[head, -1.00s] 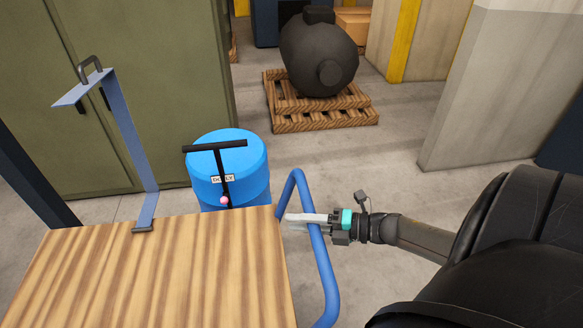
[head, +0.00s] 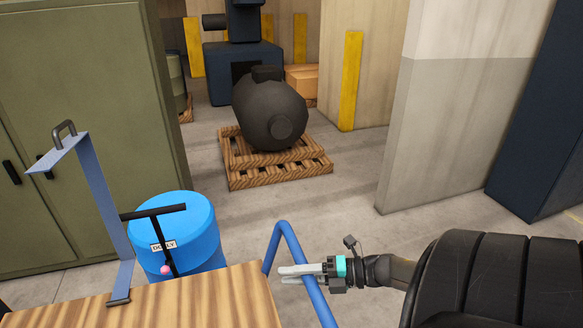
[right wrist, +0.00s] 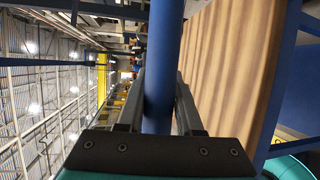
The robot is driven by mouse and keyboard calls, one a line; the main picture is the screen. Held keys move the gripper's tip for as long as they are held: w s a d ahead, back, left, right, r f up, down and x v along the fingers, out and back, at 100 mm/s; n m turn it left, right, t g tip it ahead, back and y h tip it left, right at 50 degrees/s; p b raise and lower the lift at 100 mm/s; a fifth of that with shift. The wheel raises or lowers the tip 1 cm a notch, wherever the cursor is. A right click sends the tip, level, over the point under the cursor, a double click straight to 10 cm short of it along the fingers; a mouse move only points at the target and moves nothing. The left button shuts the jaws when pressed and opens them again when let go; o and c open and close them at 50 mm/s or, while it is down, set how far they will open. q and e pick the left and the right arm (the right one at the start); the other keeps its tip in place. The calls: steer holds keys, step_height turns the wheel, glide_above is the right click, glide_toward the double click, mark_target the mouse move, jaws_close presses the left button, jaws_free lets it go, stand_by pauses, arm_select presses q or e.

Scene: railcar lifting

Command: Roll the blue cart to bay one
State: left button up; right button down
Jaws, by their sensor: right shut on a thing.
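The blue cart shows its wood-grain deck (head: 200,300) at the bottom of the head view, with a blue tube handle (head: 284,234) at its right end. My right gripper (head: 290,272) is shut on this handle. In the right wrist view the blue tube (right wrist: 160,75) runs between the two fingers, with the wooden deck (right wrist: 232,70) beside it. A blue upright bracket (head: 100,195) with a grey loop on top stands at the deck's far edge. My left gripper is not in view. No bay marking can be made out.
A blue drum (head: 190,232) stands just beyond the deck, by a black T-bar labelled DOLLY (head: 163,246). A green cabinet (head: 80,120) is at left. A dark round vessel (head: 270,112) sits on a wooden pallet (head: 280,172). A pale wall (head: 440,130) is at right, with open floor between.

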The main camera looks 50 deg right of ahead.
steer(key=c, duration=0.6)
jaws_free()
steer(key=v, duration=1.5)
steer(key=shift+s+r+b, duration=0.1)
steer(key=shift+r+b, duration=0.05)
steer(key=shift+b, duration=0.2)
